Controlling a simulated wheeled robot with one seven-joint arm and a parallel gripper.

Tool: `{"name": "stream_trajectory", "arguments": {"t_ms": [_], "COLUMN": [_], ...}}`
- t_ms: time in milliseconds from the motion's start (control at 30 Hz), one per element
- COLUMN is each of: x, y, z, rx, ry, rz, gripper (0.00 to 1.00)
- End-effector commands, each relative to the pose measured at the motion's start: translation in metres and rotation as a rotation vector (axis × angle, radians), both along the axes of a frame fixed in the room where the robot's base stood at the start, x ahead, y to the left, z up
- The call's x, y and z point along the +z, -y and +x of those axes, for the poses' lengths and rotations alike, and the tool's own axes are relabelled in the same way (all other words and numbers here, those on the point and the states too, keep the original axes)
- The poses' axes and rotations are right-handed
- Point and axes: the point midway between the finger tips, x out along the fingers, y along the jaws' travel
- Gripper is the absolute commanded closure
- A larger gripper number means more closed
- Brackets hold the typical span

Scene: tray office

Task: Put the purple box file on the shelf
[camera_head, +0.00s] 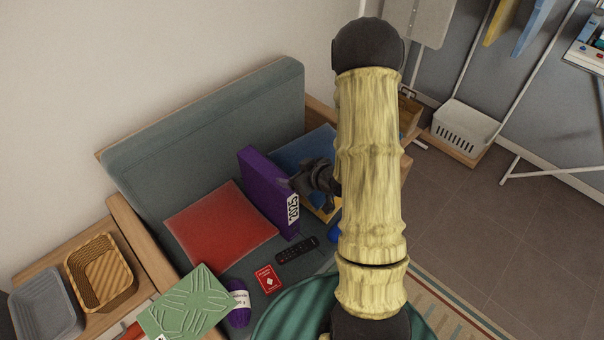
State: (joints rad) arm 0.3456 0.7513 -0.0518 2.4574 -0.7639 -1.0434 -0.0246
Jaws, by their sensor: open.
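The purple box file (265,190) stands upright on the seat of a grey-green sofa, with a white label reading 2025 on its narrow front side. My gripper (302,184) is dark and sits at the right side of the box file, close to its upper right edge. Its jaws are open, but the fingers are small and partly hidden, so I cannot tell whether they touch or straddle the file. My pale yellow arm covers the middle right of the view. I cannot make out a shelf for certain.
A red cushion (220,228) lies left of the file. A blue cushion (300,149) lies behind. A wicker basket (101,272) and white basket (465,127) stand at the sides.

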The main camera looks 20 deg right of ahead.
Motion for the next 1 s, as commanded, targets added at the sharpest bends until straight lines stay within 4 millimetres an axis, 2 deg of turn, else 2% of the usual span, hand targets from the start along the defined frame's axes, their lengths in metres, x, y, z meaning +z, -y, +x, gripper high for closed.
{"name": "stream_trajectory", "arguments": {"t_ms": [100,267,833,1000], "x": [0.011,0.017,0.017,0.023], "y": [0.007,0.009,0.009,0.01], "z": [-0.014,-0.023,-0.023,-0.022], "rx": [-0.003,0.0,0.0,-0.023], "ry": [0.001,0.0,-0.001,-0.042], "rz": [0.0,0.0,-0.002,-0.052], "gripper": [0.24,0.24,0.24,0.24]}}
